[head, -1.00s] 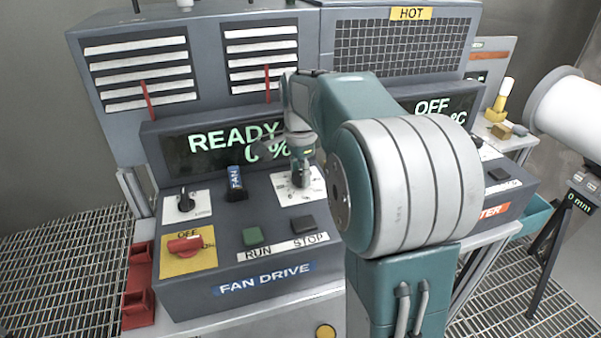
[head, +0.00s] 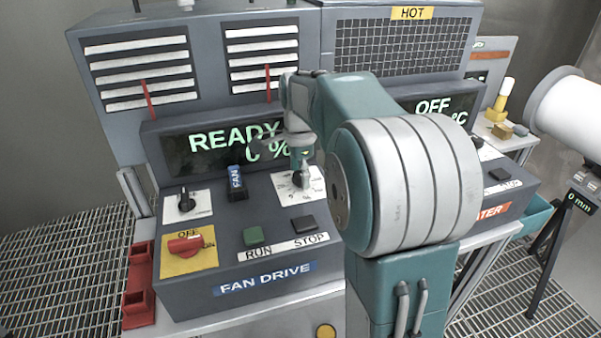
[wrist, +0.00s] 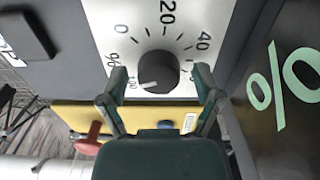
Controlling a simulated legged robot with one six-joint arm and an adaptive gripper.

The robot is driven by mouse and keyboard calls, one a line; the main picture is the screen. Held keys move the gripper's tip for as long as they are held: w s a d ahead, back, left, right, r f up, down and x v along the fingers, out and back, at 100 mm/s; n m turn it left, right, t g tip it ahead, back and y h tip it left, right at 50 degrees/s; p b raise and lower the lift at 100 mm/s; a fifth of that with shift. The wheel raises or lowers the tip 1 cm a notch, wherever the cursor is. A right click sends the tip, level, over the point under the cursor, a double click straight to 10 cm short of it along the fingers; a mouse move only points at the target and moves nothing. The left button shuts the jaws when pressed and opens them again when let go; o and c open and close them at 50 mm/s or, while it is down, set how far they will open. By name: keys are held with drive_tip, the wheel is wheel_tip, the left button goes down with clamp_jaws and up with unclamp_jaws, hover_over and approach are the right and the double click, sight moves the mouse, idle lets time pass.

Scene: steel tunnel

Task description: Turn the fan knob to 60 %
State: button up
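The fan knob (wrist: 158,72) is a round black knob on a white dial plate (wrist: 180,20). Its white mark sits at the lower left in the wrist view, near a label that seems to read 100. The 0, 20 and 40 labels show above it; the 60 label is largely hidden by a finger. My gripper (wrist: 160,88) is open, with one finger on each side of the knob and a gap visible on both sides. In the head view my gripper (head: 300,158) hangs over the dial plate (head: 314,190). The fan display (head: 215,148) reads READY and 0 %.
A FAN-labelled switch (head: 236,184) stands left of the dial. The green RUN button (head: 252,236) and dark STOP button (head: 304,224) lie in front. A red OFF switch (head: 185,244) is at the left. A yellow plate (wrist: 110,116) with a red knob (wrist: 88,140) shows beyond my gripper.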

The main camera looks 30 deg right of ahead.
sight(299, 174)
drive_tip(key=shift+r, duration=0.15)
wheel_tip(299, 174, up, 12)
idle(0.7)
drive_tip(key=s+a+f+n+t, duration=0.2)
drive_tip(key=s+a+f+n, duration=0.1)
drive_tip(key=s+n, duration=0.3)
drive_tip(key=s+a+f+n+t, duration=0.1)
drive_tip(key=s+a+f+n, duration=0.3)
drive_tip(key=s+a+n, duration=0.2)
drive_tip(key=s+a+f+n+t, duration=0.2)
drive_tip(key=s+a+f+n, duration=0.2)
drive_tip(key=s+n, duration=0.3)
drive_tip(key=s, duration=0.3)
drive_tip(key=shift+a+n+t, duration=0.25)
drive_tip(key=shift+n+t, duration=0.05)
idle(1.0)
